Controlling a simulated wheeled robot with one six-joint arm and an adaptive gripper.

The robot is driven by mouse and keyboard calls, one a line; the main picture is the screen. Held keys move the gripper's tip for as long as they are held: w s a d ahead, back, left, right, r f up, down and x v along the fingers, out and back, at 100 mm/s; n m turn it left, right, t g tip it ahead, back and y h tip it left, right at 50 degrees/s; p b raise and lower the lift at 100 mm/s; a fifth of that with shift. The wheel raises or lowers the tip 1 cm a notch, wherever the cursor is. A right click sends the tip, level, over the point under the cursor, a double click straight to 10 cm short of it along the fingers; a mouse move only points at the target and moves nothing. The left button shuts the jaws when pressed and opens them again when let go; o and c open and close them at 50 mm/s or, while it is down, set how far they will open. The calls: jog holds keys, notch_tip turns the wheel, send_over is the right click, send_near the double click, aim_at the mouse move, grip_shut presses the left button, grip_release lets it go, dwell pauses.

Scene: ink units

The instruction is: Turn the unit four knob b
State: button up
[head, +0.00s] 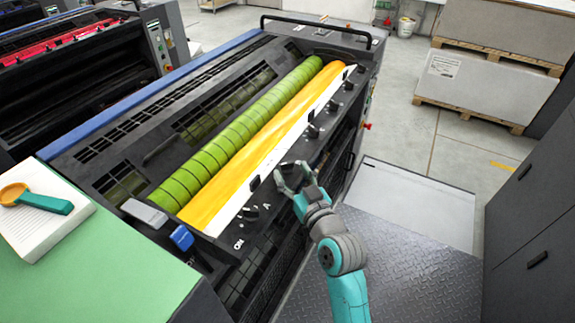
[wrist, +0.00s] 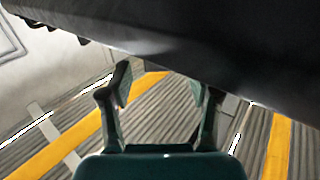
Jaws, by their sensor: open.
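The ink unit (head: 62,158) fills the middle of the head view, with a green roller (head: 222,142) and a yellow ink band (head: 262,137) along it. Its dark control strip carries a row of small black knobs, including one beside a letter A (head: 250,214) and one further up (head: 313,131). I cannot make out a letter B; that stretch is partly covered by my gripper. My gripper (head: 294,173) is open at the strip between these two knobs. In the wrist view its two fingers (wrist: 160,88) are apart, with no knob visible between them.
A green-topped table (head: 100,260) with a notepad (head: 40,215) and magnifier (head: 35,198) stands at left. Grey cabinets (head: 530,230) stand at right. A metal tread plate (head: 420,250) lies beside the unit. Paper stacks on pallets (head: 488,88) stand behind.

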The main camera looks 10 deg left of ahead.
aim_at(288, 167)
jog(key=shift+x, duration=1.65)
jog(key=c, duration=1.2)
